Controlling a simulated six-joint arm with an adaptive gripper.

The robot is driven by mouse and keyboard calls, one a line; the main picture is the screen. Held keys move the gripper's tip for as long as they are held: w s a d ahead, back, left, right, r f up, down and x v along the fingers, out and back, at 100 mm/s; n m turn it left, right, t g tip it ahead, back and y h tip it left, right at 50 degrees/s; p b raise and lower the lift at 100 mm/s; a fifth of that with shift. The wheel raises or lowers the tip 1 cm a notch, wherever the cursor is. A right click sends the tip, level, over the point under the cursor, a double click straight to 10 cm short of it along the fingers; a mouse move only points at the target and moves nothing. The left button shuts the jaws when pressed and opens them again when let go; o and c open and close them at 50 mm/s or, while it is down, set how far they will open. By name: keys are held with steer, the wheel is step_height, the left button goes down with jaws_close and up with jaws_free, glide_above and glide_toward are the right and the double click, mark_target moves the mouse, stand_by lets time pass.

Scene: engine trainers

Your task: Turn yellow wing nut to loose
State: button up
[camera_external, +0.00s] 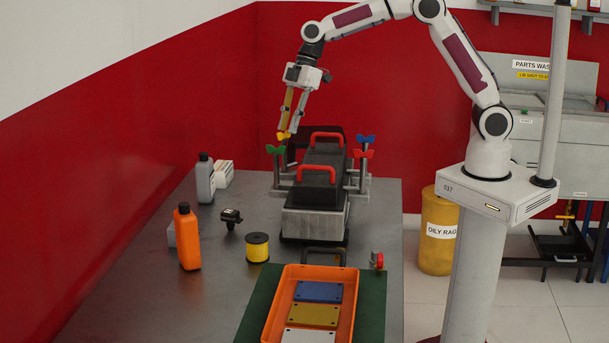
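The yellow wing nut (283,136) is at the back left corner of the black-topped engine trainer (318,185). My gripper (290,130) points down at it from above, and its fingertips are at or just above the nut. The two fingers show a gap between them. I cannot tell whether either finger touches the nut. The nut's stud and its lower part are hidden behind the green wing nut (274,149) and the trainer. The blue wing nut (365,139) and the red wing nut (363,154) are on the right side.
Two red handles (317,168) rise from the trainer's top, close to my gripper. An orange bottle (187,240), a grey bottle (204,180) and a yellow spool (257,247) stand to the left. An orange tray (274,312) with coloured plates lies in front. The table's left front is clear.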

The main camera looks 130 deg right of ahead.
steer(key=s+d, duration=0.1)
steer(key=s, duration=1)
steer(key=shift+s+d, duration=0.25)
steer(key=shift+d, duration=0.05)
steer(key=shift+d, duration=0.1)
